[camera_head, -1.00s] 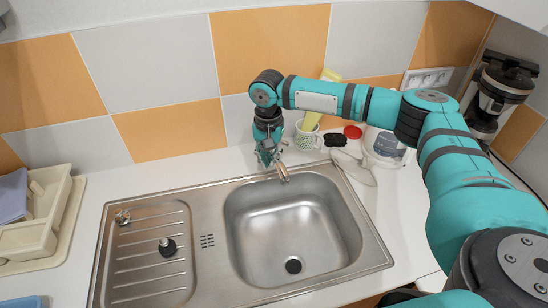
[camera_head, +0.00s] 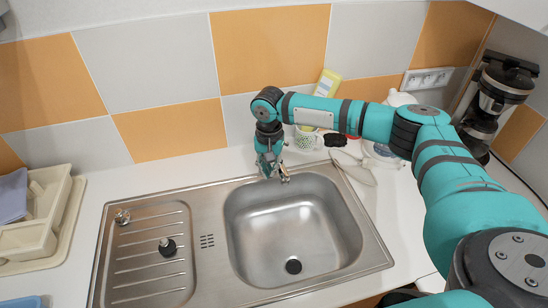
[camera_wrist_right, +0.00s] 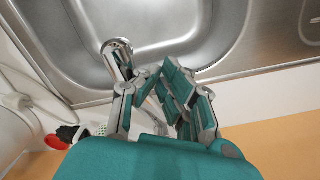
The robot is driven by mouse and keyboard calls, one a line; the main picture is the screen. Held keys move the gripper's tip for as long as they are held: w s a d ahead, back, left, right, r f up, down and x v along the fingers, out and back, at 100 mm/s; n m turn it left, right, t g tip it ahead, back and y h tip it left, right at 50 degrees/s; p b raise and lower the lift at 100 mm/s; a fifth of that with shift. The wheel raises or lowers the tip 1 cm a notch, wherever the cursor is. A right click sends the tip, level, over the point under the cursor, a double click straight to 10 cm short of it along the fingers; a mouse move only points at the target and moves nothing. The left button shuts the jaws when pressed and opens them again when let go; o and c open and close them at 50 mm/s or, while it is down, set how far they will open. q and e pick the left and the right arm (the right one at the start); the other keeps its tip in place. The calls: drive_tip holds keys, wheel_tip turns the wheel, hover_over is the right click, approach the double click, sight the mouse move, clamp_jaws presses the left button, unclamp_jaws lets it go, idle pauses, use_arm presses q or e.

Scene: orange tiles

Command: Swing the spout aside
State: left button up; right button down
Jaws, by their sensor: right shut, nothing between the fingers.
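The chrome spout (camera_head: 285,176) is at the back edge of the steel sink, and its tip reaches over the back of the basin (camera_head: 290,235). Most of the tap is hidden behind my right gripper (camera_head: 268,172). That gripper points down just left of the spout, close against it; I cannot tell whether they touch. In the right wrist view the rounded spout end (camera_wrist_right: 118,48) shows left of the gripper's fingers (camera_wrist_right: 158,78), partly covered by one finger. The right gripper is shut with nothing held. My left gripper is not in view.
A drainboard (camera_head: 150,250) with a black stopper (camera_head: 167,246) lies left of the basin. Behind on the right are a patterned cup (camera_head: 307,140), a yellow bottle (camera_head: 327,83) and a dark item (camera_head: 335,139). A dish rack (camera_head: 40,235) stands far left. The basin is empty.

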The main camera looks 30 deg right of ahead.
drive_tip(key=shift+w+d, duration=1.35)
drive_tip(key=shift+d, duration=5.5)
wheel_tip(320, 180, up, 9)
drive_tip(key=s+a+p, duration=0.1)
drive_tip(key=p, duration=0.7)
drive_tip(key=shift+s, duration=0.1)
